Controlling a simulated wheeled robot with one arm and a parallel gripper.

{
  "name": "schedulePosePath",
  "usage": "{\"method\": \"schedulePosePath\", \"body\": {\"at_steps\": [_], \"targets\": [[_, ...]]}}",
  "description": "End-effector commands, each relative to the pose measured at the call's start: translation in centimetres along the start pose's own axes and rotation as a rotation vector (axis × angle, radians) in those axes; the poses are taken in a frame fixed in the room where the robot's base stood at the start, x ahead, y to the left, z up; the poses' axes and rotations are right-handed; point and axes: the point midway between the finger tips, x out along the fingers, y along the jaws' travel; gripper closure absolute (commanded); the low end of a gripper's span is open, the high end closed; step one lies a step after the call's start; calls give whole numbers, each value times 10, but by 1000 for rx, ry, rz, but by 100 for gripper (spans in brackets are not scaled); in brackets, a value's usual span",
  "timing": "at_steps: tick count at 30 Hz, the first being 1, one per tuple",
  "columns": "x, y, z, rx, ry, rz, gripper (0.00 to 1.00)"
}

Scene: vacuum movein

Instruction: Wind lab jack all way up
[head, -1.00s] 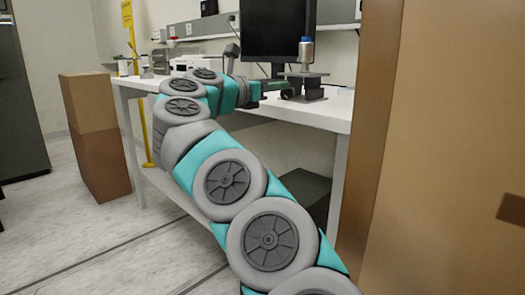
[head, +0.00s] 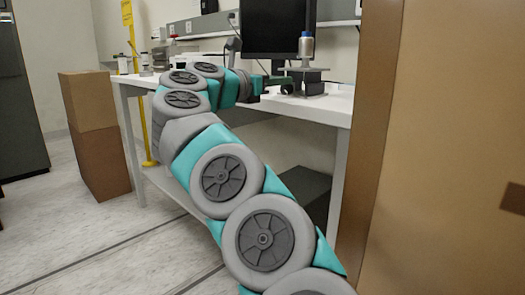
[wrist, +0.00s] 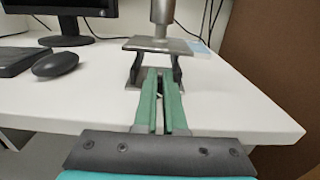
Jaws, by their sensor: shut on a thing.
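The lab jack (head: 314,88) stands on the white bench, with a grey top plate, dark sides and a flat base. In the wrist view its top plate (wrist: 158,44) is level and well clear of the base, with dark slanted legs at both sides. A metal bottle with a blue top (head: 306,46) stands upright on the plate; its lower part shows in the wrist view (wrist: 162,12). My gripper (wrist: 161,74) points at the jack's front, its green fingers close together. It is shut on the jack's knob, which the fingertips hide. In the head view my gripper (head: 280,84) is at the jack's left.
A monitor (head: 273,28), a keyboard (wrist: 18,61) and a mouse (wrist: 55,64) are left of the jack on the bench (wrist: 235,105). A tall brown panel (head: 440,150) stands close on the right. Stacked brown boxes (head: 95,135) stand on the floor at left.

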Motion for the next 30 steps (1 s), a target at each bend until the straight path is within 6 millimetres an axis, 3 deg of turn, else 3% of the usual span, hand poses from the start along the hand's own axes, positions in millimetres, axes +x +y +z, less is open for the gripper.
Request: {"method": "schedulePosePath", "body": {"at_steps": [1, 14, 30], "targets": [[1, 0, -6, -5, 11, -3, 100], [-2, -1, 3, -3, 7, -1, 100], [-57, -1, 5, -2, 1, 1, 100]]}}
